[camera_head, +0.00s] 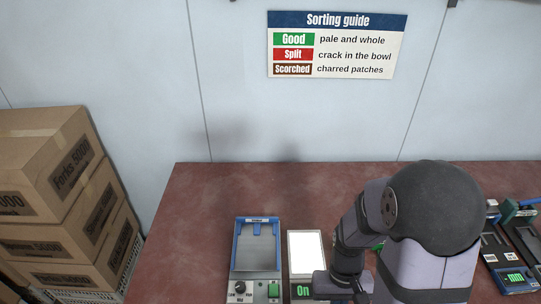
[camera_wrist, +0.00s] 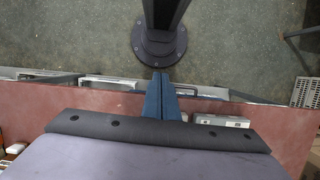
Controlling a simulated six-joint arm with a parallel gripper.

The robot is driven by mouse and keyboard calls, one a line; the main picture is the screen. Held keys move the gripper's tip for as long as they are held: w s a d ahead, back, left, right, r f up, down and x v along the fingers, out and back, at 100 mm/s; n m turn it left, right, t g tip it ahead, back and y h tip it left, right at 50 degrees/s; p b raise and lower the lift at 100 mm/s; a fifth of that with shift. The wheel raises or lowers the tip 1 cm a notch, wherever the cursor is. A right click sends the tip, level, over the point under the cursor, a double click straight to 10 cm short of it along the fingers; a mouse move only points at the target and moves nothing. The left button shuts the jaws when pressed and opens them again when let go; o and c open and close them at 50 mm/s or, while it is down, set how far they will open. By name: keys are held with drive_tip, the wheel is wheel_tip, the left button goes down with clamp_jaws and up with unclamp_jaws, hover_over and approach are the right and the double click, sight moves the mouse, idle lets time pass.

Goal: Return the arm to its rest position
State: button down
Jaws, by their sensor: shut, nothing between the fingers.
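My arm is bent above the right half of the red-brown table (camera_head: 215,195) in the head view, with its large dark joint towards the camera. My gripper's fingertips cannot be made out there. In the wrist view my gripper (camera_wrist: 160,84) shows as two blue-grey fingers pressed together, with nothing between them. The fingers reach past the table edge, over the grey floor (camera_wrist: 80,40), towards the dark round foot of my own stand.
A blue-rimmed press (camera_head: 259,245) with a knob and green button stands on the table beside a lit white panel (camera_head: 305,251). More devices (camera_head: 515,280) stand at the right. Cardboard boxes (camera_head: 60,190) are stacked at left. A sorting guide (camera_head: 337,44) hangs on the wall.

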wheel_tip(320, 180, up, 8)
drive_tip(key=w+t, duration=0.1)
drive_tip(key=t, duration=0.2)
wheel_tip(320, 180, down, 27)
drive_tip(key=b, duration=2.7)
drive_tip(key=shift+w+a, duration=0.2)
drive_tip(key=shift+a, duration=0.2)
